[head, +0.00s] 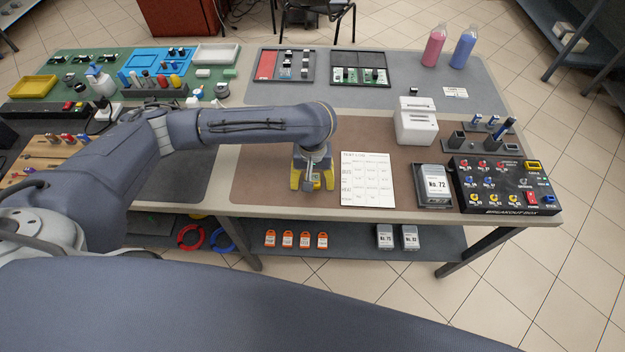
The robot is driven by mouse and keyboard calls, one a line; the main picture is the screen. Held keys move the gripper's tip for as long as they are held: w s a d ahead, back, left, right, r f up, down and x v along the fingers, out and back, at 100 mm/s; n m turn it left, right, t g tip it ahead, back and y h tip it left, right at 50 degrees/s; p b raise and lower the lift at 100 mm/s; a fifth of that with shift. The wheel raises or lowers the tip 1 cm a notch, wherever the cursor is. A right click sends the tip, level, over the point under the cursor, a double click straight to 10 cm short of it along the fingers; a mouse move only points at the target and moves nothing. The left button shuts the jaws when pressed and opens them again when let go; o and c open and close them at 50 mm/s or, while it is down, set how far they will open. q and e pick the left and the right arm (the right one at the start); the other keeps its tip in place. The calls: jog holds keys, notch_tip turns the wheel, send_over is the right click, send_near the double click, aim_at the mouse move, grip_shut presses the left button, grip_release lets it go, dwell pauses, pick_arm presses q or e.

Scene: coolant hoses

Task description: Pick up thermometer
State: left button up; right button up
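My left arm reaches in from the left, and its gripper (311,186) points down at the brown mat near the table's front edge. A yellow and grey object (328,179) shows on both sides of the gripper; it may be the thermometer, but most of it is hidden by my wrist and fingers. I cannot tell whether the fingers are closed on it or only around it. No other thing can be clearly made out as a thermometer. My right gripper is not in view.
A printed sheet (367,180) lies just right of the gripper. Further right are a grey No. 72 box (434,186), a black breakout box (505,186) and a white device (415,121). Behind are two component trays (360,69). The brown mat left of the gripper is clear.

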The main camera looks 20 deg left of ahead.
pick_arm(q)
jog(key=shift+o, duration=0.2)
jog(key=c, duration=1.3)
jog(key=shift+r, duration=0.1)
